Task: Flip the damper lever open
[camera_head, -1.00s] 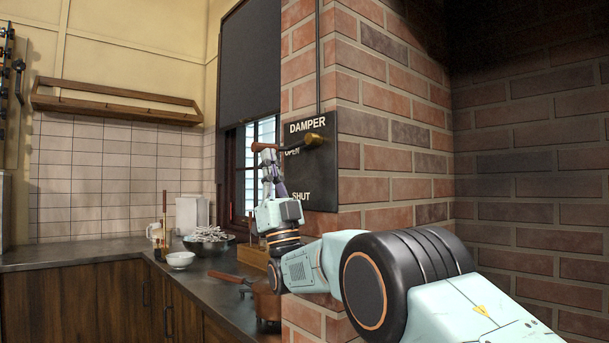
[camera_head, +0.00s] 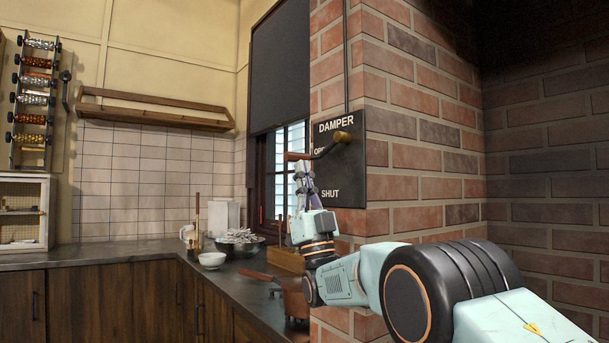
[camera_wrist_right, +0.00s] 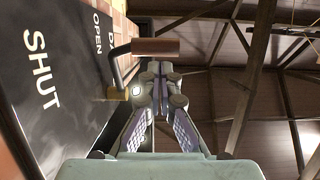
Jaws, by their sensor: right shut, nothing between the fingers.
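The damper lever has a wooden handle (camera_head: 297,156) on a dark bent arm, turning on a brass pivot (camera_head: 342,137). It points left and slightly down, crossing the OPEN label of the black damper plate (camera_head: 350,175). The SHUT label is lower. My right gripper (camera_head: 304,165) is shut and empty, pointing up just under the handle. In the right wrist view, the handle (camera_wrist_right: 155,47) lies across and just beyond the fingertips (camera_wrist_right: 160,68); whether they touch is unclear. My left gripper is not in view.
The plate is on a brick pillar (camera_head: 410,160) beside my right arm. A counter (camera_head: 95,254) at left holds a white bowl (camera_head: 212,260), a dark bowl (camera_head: 240,247) and a wooden box (camera_head: 285,259). The space left of the handle, before the window, is open.

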